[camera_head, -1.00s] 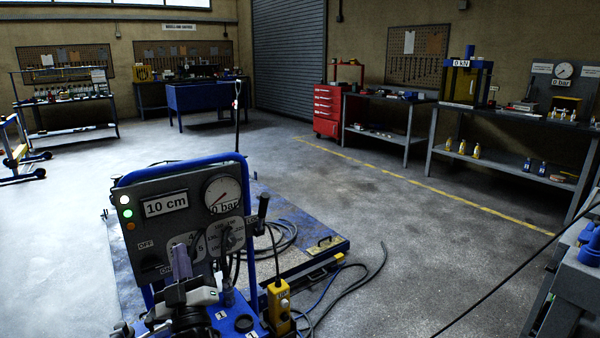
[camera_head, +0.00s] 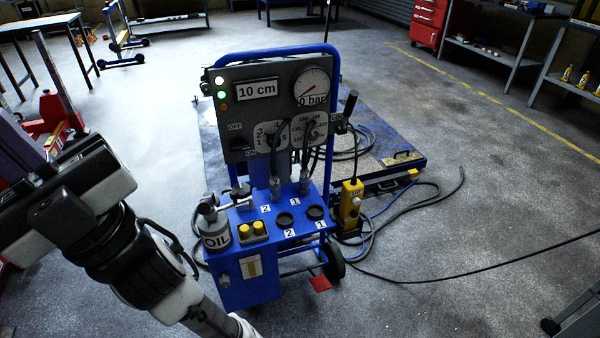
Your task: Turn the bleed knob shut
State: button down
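The blue trolley (camera_head: 240,283) stands at the centre of the head view, with a grey control panel (camera_head: 238,128) on it. Its display (camera_head: 257,89) reads 10 cm and its gauge (camera_head: 312,86) reads 0 bar. A small dark round knob (camera_head: 237,191) sits on the deck behind the oil reservoir (camera_head: 216,237); I cannot tell for sure that it is the bleed knob, nor how far it is turned. My gripper (camera_head: 18,150) is at the left edge, apart from the trolley. Its fingers are only partly visible, so its opening is unclear.
Hoses (camera_head: 304,150) rise from the deck to the panel. A yellow pendant control (camera_head: 351,205) hangs right of the trolley. Cables lie on the right floor. A blue platform (camera_head: 400,165) lies behind, and a red stand (camera_head: 55,115) is at left. Floor in front is clear.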

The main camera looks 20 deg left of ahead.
aim_at(224, 280)
jog(key=j+u, duration=0.1)
jog(key=u, duration=0.25)
jog(key=k+j+u, duration=0.1)
jog(key=u, duration=0.25)
jog(key=i+j+z, duration=0.2)
jog(key=j+z, duration=0.3)
jog(key=j, duration=0.8)
jog(key=j+z, duration=0.5)
jog(key=j, duration=0.75)
jog(key=k+l, duration=0.6)
